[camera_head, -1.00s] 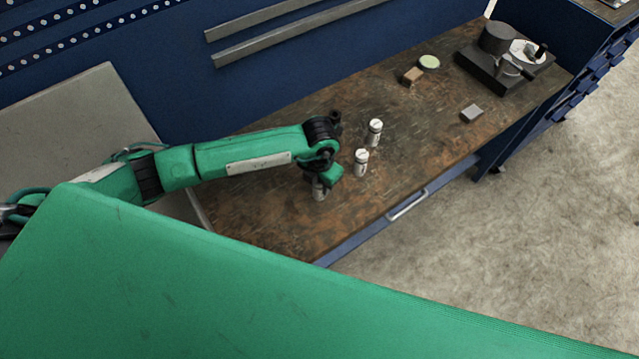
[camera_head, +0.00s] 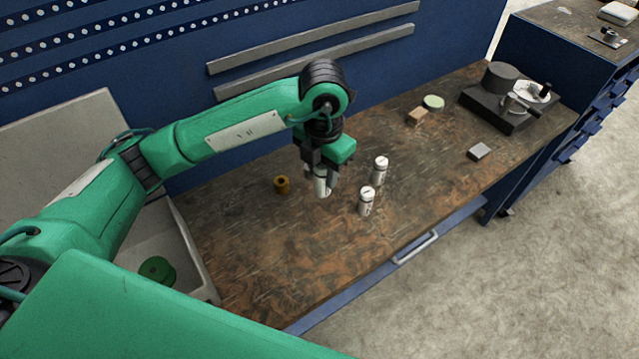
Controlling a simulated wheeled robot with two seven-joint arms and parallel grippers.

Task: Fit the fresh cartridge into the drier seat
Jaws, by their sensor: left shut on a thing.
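My left gripper (camera_head: 321,178) points down and is shut on a white cartridge (camera_head: 323,186), held above the wooden bench. Its upper part is hidden by the gripper. Two more white cartridges stand upright on the bench to the right: a nearer one (camera_head: 367,201) and a farther one (camera_head: 380,170). Both have dark marks on their sides, too small to read. A dark grey apparatus (camera_head: 505,105) with a round block and a light disc stands at the far right of the bench. I cannot tell for sure whether it is the drier. My right gripper is not in view.
A small brass-coloured cylinder (camera_head: 282,185) stands left of the gripper. A grey tray (camera_head: 190,240) at the left holds a green round thing (camera_head: 157,270). A brown block (camera_head: 416,117), a pale green disc (camera_head: 433,102) and a grey block (camera_head: 480,151) lie farther right. The front of the bench is clear.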

